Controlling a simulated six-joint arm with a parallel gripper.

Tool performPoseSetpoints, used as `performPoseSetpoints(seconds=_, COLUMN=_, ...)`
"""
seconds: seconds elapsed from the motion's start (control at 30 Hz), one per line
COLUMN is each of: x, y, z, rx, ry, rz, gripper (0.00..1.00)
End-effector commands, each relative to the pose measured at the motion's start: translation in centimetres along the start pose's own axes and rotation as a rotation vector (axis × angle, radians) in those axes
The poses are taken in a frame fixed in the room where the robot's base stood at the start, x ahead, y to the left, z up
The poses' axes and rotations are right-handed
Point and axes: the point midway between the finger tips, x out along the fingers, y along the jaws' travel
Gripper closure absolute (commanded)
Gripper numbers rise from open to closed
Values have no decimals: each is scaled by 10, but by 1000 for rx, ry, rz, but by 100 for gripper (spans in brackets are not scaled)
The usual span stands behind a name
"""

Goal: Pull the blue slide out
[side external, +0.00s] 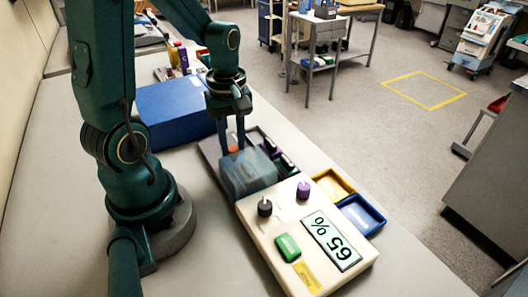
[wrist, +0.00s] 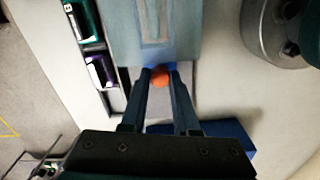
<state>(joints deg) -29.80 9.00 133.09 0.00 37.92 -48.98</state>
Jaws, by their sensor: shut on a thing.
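A cream pump (side external: 283,215) lies on the bench with a bluish, see-through cover block (side external: 248,174) at its far end. An orange knob (side external: 232,149) sits at the far edge of this cover, on a grey base; it also shows in the wrist view (wrist: 160,79). My gripper (side external: 231,146) points down with its fingers on either side of the knob, shut on it; it also shows in the wrist view (wrist: 160,73). A little blue (wrist: 147,71) shows beside the knob at the cover's edge. The rest of the slide is hidden or unclear under the cover.
A large blue box (side external: 172,110) stands behind the gripper. A rack (wrist: 104,70) with green and purple pieces runs beside the cover. A yellow tray (side external: 333,184) and a blue tray (side external: 361,213) lie right of the pump, which has knobs and a 65 % display (side external: 331,240).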

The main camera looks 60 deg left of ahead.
Motion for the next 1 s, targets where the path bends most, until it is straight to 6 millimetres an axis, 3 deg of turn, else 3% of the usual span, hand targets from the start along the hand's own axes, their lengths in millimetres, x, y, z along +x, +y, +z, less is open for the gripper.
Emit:
performPoseSetpoints(seconds=0.47, x=-1, y=0, z=-4, rx=-2, ry=0, rz=0, gripper=100)
performPoseSetpoints(seconds=0.8, x=-1, y=-11, z=-60, rx=-10, ry=2, rz=2, gripper=100)
performPoseSetpoints(seconds=1.0, x=-1, y=-14, z=-77, rx=-3, ry=3, rz=3, gripper=100)
